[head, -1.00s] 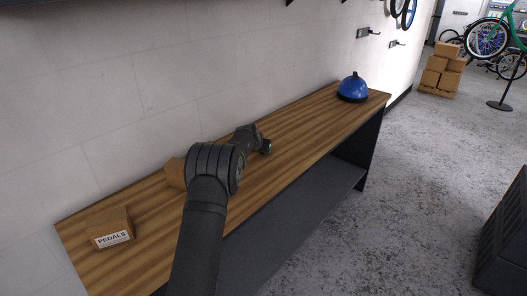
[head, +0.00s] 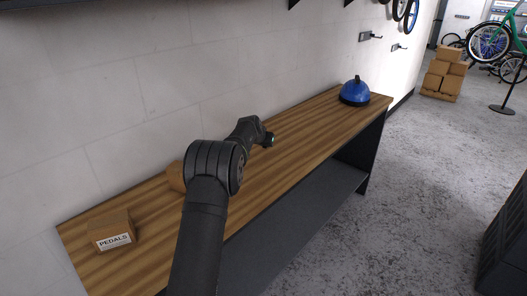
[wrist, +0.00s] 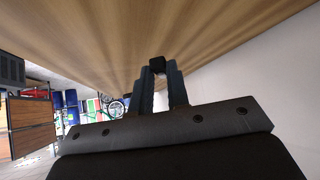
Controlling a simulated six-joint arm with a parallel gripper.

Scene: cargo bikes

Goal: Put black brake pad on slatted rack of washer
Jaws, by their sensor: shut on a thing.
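In the wrist view my gripper (wrist: 162,72) is shut on a small black piece, the black brake pad (wrist: 157,63), at its fingertips. The wooden bench top fills the upper part of that view. The fingertips appear apart from the wood, but the exact gap cannot be told. In the head view my arm reaches over the bench, and its far end is above the middle of the top; the fingers and the pad are hidden there. I cannot make out the washer or its slatted rack in either view.
The wooden workbench (head: 300,138) runs along a white wall. A cardboard box labelled PEDALS (head: 110,232) sits at its near left end, and another box (head: 176,176) is partly behind my arm. A blue dome-shaped thing (head: 354,92) stands at the far end. Open floor lies to the right.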

